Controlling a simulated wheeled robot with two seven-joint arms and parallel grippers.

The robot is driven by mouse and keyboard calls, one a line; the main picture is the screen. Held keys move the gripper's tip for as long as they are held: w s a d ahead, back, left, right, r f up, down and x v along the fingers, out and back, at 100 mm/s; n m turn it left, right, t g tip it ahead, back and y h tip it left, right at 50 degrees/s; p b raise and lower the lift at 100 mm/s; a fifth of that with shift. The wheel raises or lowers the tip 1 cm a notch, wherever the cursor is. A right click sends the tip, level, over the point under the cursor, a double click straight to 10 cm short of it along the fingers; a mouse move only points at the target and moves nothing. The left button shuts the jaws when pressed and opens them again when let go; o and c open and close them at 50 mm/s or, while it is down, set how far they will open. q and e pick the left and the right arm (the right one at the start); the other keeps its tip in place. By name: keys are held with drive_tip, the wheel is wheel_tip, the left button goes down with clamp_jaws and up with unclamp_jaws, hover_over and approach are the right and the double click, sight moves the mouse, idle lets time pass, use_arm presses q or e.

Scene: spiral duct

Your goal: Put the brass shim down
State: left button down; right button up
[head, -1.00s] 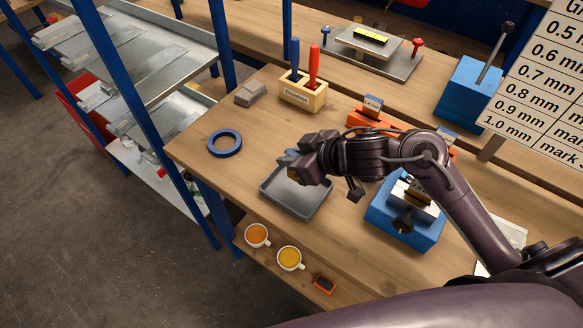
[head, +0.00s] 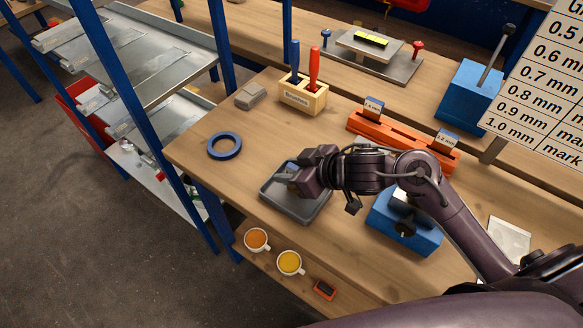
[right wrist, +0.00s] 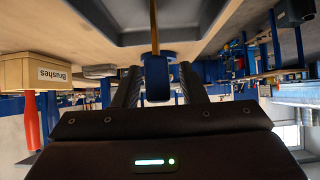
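The brass shim (right wrist: 154,28) shows edge-on in the right wrist view as a thin brass strip with a blue grip part (right wrist: 157,80), reaching toward the grey tray (right wrist: 215,8). My right gripper (right wrist: 160,85) has a finger on each side of the blue part, with a visible gap, so it looks open around it. In the head view my right gripper (head: 298,180) is low over the grey tray (head: 318,208) and hides most of the shim. Whether the strip touches the tray floor is not clear. My left gripper is not in view.
A blue ring (head: 224,146) and a brush box (head: 303,93) stand behind the tray. An orange rack (head: 400,138) with tagged pieces and a blue block (head: 405,228) are to the right. Two cups (head: 256,240) sit on the lower shelf.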

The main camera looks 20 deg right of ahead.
drive_tip(key=shift+r, duration=0.25)
drive_tip(key=p+v, duration=0.1)
drive_tip(key=v, duration=1.1)
